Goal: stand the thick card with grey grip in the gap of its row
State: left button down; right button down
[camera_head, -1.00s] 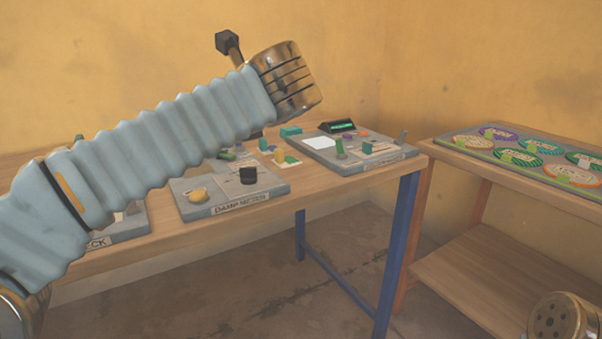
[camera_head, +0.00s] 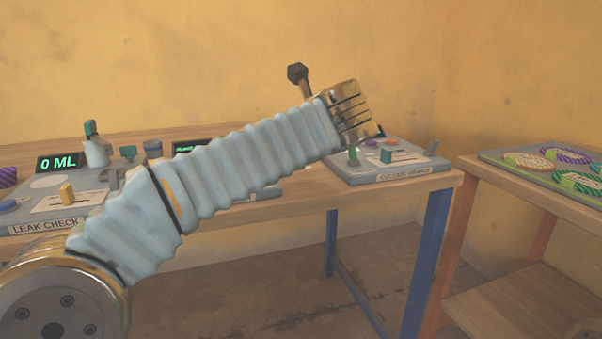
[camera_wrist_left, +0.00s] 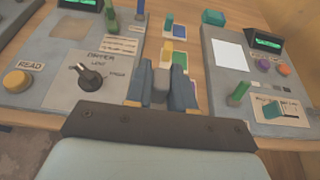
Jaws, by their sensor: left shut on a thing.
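My left gripper (camera_wrist_left: 160,92) is shut on a small grey block-like grip (camera_wrist_left: 160,84), seen between the two fingers in the left wrist view. The card below this grip is hidden by the fingers and wrist. I cannot make out the gap in the row. In the head view my left arm crosses the picture and its wrist hides the gripper. My right gripper is not in view.
A damp meter panel with a black knob (camera_wrist_left: 90,77) and yellow button (camera_wrist_left: 16,82) lies left of the gripper. A grey colour panel (camera_wrist_left: 221,87) with upright grips lies right.

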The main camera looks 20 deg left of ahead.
aim_at(300, 183)
pick_arm(q)
jog(key=w+f, duration=0.2)
jog(key=f, duration=0.1)
jog(key=shift+w, duration=0.15)
jog(key=f+b, duration=0.1)
jog(key=f, duration=0.1)
jog(key=w+f+b, duration=0.1)
jog(key=f, duration=0.1)
jog(key=shift+f, duration=0.15)
jog(key=c, duration=1)
grip_release()
